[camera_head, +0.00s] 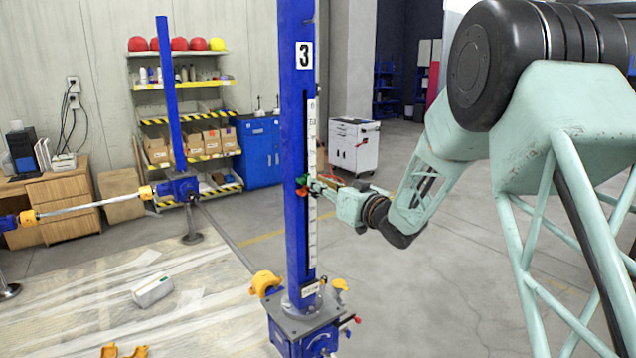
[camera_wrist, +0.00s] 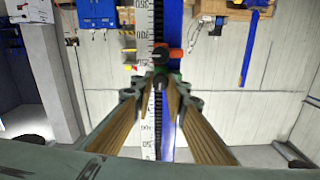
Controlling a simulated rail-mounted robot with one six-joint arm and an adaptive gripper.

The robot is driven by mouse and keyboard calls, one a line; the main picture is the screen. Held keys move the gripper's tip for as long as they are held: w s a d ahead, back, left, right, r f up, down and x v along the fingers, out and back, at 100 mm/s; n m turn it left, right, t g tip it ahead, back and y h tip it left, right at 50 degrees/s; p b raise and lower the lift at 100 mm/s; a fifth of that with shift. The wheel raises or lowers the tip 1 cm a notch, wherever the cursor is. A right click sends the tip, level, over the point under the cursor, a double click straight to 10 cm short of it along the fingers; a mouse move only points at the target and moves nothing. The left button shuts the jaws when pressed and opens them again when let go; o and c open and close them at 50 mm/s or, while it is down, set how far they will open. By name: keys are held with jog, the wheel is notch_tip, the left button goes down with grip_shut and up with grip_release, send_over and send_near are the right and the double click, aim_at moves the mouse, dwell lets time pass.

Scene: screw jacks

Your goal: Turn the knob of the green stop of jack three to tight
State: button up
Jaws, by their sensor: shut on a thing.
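Jack three is the blue post (camera_head: 298,130) with a "3" plate and a white scale (camera_head: 311,140), in the middle of the head view. The green stop (camera_head: 302,181) sits on the post just above a red-orange stop (camera_head: 301,191). My gripper (camera_head: 318,187) reaches the post from the right at the green stop. In the wrist view my gripper (camera_wrist: 161,84) has its fingertips together on a small dark knob at the green stop, with the red-orange stop (camera_wrist: 167,54) beyond. The fingertips hide much of the knob, and its turn position cannot be told.
The jack's blue base (camera_head: 305,325) has yellow parts and a small red knob. Another blue jack (camera_head: 172,100) stands behind at left with a shaft. Shelves (camera_head: 185,85), a blue cabinet (camera_head: 260,150) and a white cart (camera_head: 354,147) stand farther back. Floor right of the post is clear.

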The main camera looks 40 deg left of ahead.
jog(key=shift+w+f+m+p, duration=0.1)
jog(key=shift+m+p, duration=1.15)
jog(key=shift+m, duration=2.15)
jog(key=o, duration=0.9)
jog(key=shift+d, duration=0.2)
jog(key=shift+v, duration=5.9)
